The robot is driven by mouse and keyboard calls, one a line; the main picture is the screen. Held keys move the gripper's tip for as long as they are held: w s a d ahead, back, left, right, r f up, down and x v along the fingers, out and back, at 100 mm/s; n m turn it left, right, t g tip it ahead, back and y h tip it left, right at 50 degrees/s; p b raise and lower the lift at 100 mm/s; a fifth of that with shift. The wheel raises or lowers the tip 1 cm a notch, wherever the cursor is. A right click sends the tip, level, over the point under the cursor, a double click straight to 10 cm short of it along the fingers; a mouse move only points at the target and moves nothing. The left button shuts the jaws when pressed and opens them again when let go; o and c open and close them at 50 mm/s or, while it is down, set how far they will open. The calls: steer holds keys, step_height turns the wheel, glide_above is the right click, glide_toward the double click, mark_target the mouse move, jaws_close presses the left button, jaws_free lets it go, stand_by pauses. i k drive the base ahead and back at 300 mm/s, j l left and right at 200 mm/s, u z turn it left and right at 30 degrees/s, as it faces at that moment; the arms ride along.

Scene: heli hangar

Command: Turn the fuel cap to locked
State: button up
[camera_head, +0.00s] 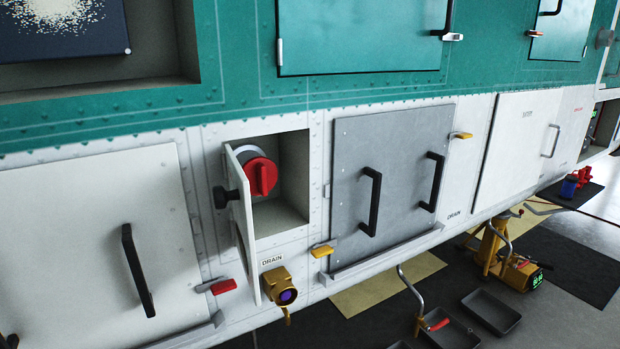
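The red fuel cap (263,177) sits on a round pale fitting inside a square recess (290,170) in the white lower hull. Its raised grip bar stands close to upright. The recess's small white door (243,232) is swung open on the left and hides part of the fitting's left side. A black knob (226,197) sticks out from this door. I see no lock markings near the cap. My gripper is not in view.
A brass drain fitting (280,287) juts out below the recess. A grey panel (389,180) with two black handles is on the right, with a yellow latch (322,250) beside it. A white panel (95,250) with a black handle is on the left. Trays and a yellow jack (500,255) stand on the floor.

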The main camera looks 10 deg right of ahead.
mark_target(262, 172)
steer(key=k+j+u, duration=0.15)
steer(key=u, duration=0.25)
steer(key=k+j+u, duration=0.2)
steer(key=k+u, duration=0.2)
steer(key=k+j+u, duration=0.15)
steer(key=j+u, duration=0.25)
steer(key=l, duration=0.1)
